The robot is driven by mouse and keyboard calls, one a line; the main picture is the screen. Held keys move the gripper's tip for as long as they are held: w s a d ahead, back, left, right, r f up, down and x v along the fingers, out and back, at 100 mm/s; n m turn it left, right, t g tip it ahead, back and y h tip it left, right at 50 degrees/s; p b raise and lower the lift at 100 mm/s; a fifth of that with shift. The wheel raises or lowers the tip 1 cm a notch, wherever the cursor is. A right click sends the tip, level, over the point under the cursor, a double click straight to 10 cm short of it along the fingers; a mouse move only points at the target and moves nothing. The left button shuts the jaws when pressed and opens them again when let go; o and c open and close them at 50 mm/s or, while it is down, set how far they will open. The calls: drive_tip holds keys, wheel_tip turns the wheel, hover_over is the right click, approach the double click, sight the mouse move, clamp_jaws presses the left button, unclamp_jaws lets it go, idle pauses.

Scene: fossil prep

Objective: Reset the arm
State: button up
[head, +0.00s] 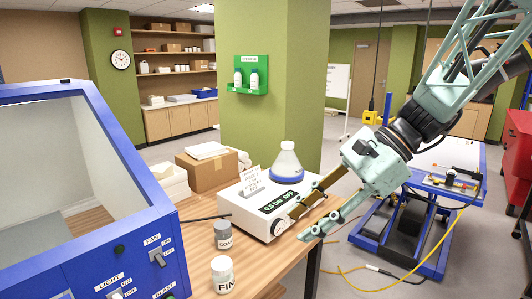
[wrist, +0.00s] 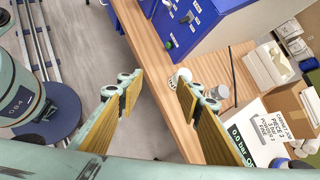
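My gripper (head: 297,222) is open and empty, its two fingers spread apart near the right front edge of the wooden bench (head: 262,268). In the head view it overlaps the right end of the white air unit (head: 240,208), whose display reads bar OFF; I cannot tell if they touch. In the wrist view the two fingers of my gripper (wrist: 160,84) stand apart with floor and the bench edge between them. The arm reaches in from the upper right.
A blue cabinet (head: 85,260) with FAN, LIGHT and BLAST controls stands left. Two jars, COARSE (head: 223,235) and FINE (head: 222,274), stand on the bench. A blue lift table (head: 440,208) stands right.

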drive_tip(key=s+d+r+n+t+h, duration=0.1)
drive_tip(key=s+d+n+h, duration=0.2)
drive_tip(key=s, duration=0.6)
drive_tip(key=s+d+r+n+t+h, duration=0.1)
drive_tip(key=s+d+n+h, duration=0.2)
drive_tip(key=s, duration=0.6)
drive_tip(key=s+d+r+n+t+h, duration=0.1)
drive_tip(key=s+d+n+t+h, duration=0.1)
drive_tip(key=s+d+n, duration=0.4)
drive_tip(key=shift+s+r+n+h, duration=0.35)
drive_tip(key=shift+s+n, duration=0.55)
drive_tip(key=shift+s, duration=0.8)
drive_tip(key=shift+d+f, duration=0.1)
